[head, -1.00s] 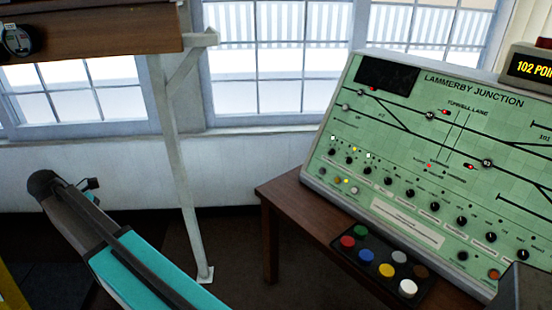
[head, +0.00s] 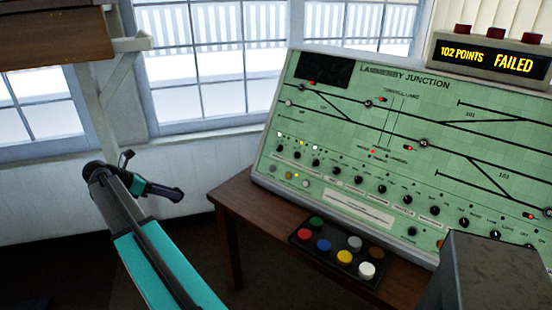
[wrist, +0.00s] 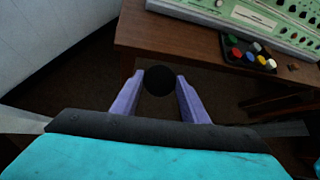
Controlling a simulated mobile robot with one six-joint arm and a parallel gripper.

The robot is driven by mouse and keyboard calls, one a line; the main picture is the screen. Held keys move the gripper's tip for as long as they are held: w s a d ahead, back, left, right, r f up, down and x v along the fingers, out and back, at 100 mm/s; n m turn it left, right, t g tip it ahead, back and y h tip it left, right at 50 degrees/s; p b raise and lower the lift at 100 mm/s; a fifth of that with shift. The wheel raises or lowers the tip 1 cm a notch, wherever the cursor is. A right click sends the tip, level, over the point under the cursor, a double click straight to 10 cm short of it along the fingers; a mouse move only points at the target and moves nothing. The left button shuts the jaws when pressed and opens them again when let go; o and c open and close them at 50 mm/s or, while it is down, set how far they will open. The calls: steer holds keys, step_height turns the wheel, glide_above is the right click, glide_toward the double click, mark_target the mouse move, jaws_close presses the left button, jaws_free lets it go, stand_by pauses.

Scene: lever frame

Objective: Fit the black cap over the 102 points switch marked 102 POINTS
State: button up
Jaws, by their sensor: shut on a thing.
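My gripper (head: 165,192) is left of the desk in the head view, out over the floor. In the wrist view its two purple fingers (wrist: 159,74) are shut on a round black cap (wrist: 159,84). The cap cannot be made out clearly in the head view. The green LAMMERBY JUNCTION panel (head: 345,140) stands tilted on the desk, right of my gripper and apart from it. It carries rows of black knobs and switches. Their small labels are too small to read, so I cannot tell which is marked 102 POINTS.
A display (head: 490,56) above the panel reads 102 POINTS FAILED. A black tray (head: 305,240) of coloured caps lies on the brown desk (head: 235,200) before the panel. A dark grey box (head: 485,270) stands at lower right. A pale post (head: 100,120) rises behind my arm.

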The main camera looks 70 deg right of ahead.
steer(key=s+d+r+n+t+h, duration=0.1)
steer(key=s+d+n+h, duration=0.1)
steer(key=s+d, duration=0.6)
steer(key=s+d+r+n+h, duration=0.15)
steer(key=s+d, duration=0.35)
steer(key=d, duration=0.5)
steer(key=n+t+h+b, duration=0.2)
steer(key=h, duration=0.3)
glide_toward(295, 155)
step_height(295, 155, up, 4)
steer(key=w+a, duration=0.1)
steer(key=w, duration=0.1)
steer(key=shift+s+a+r+y, duration=0.1)
steer(key=shift+s+a+y, duration=0.05)
steer(key=shift+s+y, duration=0.1)
steer(key=shift+s+d+f+b, duration=0.25)
steer(key=shift+d+f+b, duration=0.3)
steer(key=shift+d, duration=0.45)
steer(key=shift+s+d+f+b, duration=0.25)
steer(key=shift+d+f+b, duration=0.35)
steer(key=shift+d, duration=0.4)
steer(key=shift+s+d+f+b, duration=0.25)
steer(key=shift+d+f+b, duration=0.3)
steer(key=shift+d, duration=0.45)
steer(key=shift+s+d+f, duration=0.15)
steer(key=shift+d+f, duration=0.1)
steer(key=shift+d, duration=0.3)
steer(key=shift+s+d+f, duration=0.2)
steer(key=shift+d+f, duration=0.1)
steer(key=shift+d, duration=0.2)
